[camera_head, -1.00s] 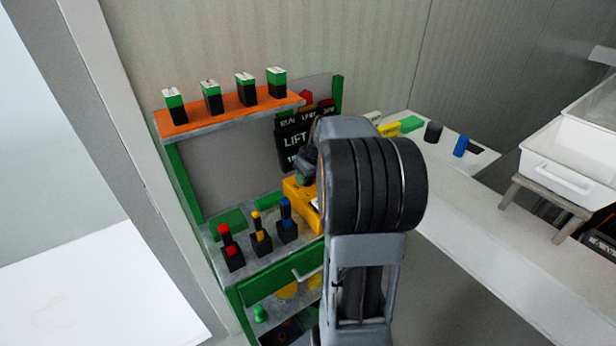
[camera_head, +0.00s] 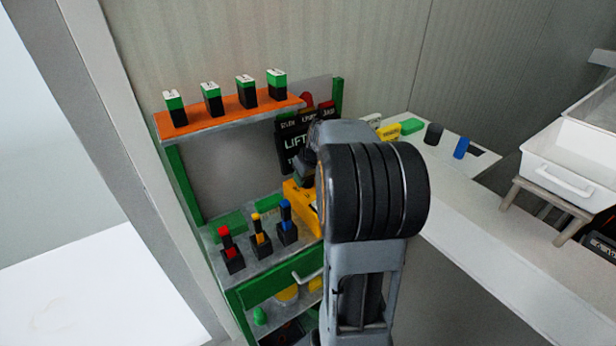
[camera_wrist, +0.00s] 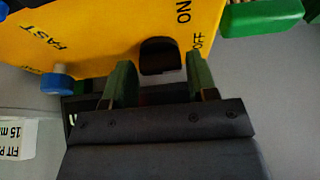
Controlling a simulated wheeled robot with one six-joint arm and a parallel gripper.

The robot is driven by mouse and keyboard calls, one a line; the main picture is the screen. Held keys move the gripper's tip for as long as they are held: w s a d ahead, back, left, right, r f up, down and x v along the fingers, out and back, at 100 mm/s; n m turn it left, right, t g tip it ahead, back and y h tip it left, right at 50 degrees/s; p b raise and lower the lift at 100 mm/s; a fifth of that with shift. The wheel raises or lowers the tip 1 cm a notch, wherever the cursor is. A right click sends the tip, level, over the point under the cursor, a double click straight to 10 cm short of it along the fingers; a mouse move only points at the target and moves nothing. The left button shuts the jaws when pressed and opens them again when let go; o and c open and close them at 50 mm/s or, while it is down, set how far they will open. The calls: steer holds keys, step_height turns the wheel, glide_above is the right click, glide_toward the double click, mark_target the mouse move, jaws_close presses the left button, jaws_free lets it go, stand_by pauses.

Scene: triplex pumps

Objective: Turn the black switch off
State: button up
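The black switch (camera_wrist: 158,56) sits on a yellow box (camera_wrist: 105,35), beside the printed words ON and OFF, in the wrist view. My gripper (camera_wrist: 160,75) is open, with its two green fingers apart. The switch shows between and just beyond the fingertips; I cannot tell whether either finger touches it. In the head view the yellow box (camera_head: 297,203) stands on the bench, partly hidden behind my arm. The switch and my fingertips are hidden there.
A blue knob (camera_wrist: 57,83) by the word FAST and a green part (camera_wrist: 262,16) flank the switch. Red (camera_head: 229,246), yellow (camera_head: 260,235) and blue (camera_head: 286,222) handled levers stand left of the box.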

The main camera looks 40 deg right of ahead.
steer(key=v, duration=1.3)
steer(key=shift+r, duration=0.35)
steer(key=shift+s, duration=0.1)
steer(key=shift+g, duration=0.3)
steer(key=s+a+f, duration=0.1)
steer(key=a, duration=0.3)
steer(key=a+p, duration=0.1)
steer(key=a, duration=0.3)
steer(key=s+a+f, duration=0.1)
steer(key=a, duration=0.3)
steer(key=shift+s+f+p, duration=0.35)
steer(key=shift+p, duration=0.05)
steer(key=s+a+f+n+p, duration=0.1)
steer(key=s+a+f, duration=0.4)
steer(key=s+a, duration=0.2)
steer(key=shift+a+f+y, duration=0.3)
steer(key=shift+a+f, duration=0.05)
steer(key=shift+a, duration=0.85)
steer(key=shift+s, duration=0.1)
